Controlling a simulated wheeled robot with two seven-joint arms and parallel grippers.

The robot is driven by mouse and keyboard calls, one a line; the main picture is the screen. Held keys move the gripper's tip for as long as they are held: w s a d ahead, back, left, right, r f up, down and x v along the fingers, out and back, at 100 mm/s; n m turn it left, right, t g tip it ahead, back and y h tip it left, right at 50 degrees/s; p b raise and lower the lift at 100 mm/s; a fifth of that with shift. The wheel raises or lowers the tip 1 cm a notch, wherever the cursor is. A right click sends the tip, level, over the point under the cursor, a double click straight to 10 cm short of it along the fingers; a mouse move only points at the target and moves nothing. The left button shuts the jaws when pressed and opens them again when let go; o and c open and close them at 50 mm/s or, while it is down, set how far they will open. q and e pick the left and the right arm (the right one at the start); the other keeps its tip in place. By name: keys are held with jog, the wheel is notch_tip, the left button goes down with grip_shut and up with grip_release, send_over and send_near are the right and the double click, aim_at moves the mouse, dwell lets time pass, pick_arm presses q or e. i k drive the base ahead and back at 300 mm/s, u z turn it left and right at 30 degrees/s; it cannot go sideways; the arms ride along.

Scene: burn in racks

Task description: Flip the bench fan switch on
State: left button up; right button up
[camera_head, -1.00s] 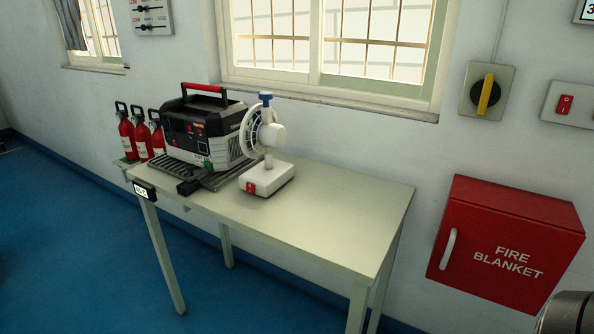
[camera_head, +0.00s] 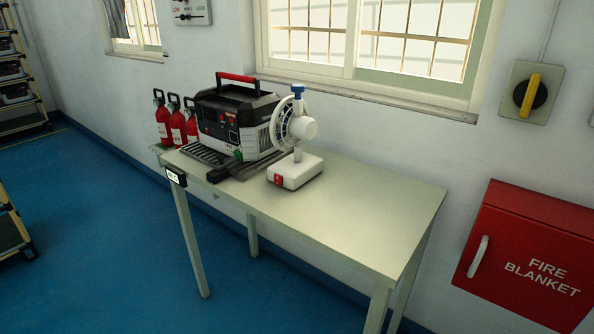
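The bench fan (camera_head: 294,128) is white with a blue knob on top and stands on a white base on the table (camera_head: 360,215). Its red switch (camera_head: 277,180) is on the front left corner of the base; which way it is set is too small to tell. The fan head faces left, toward a black and grey power unit (camera_head: 232,122) with a red handle. Neither of my grippers is in view.
Small red bottles (camera_head: 177,125) stand at the table's left end. A red fire blanket box (camera_head: 530,258) and a yellow-handled rotary switch (camera_head: 529,94) are on the wall at right. Racks (camera_head: 20,75) stand at far left. The table's right half and the blue floor in front are clear.

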aim_at(277, 179)
jog(key=k, duration=0.7)
jog(key=z, duration=0.5)
jog(key=i, duration=1.55)
jog(key=u, duration=0.25)
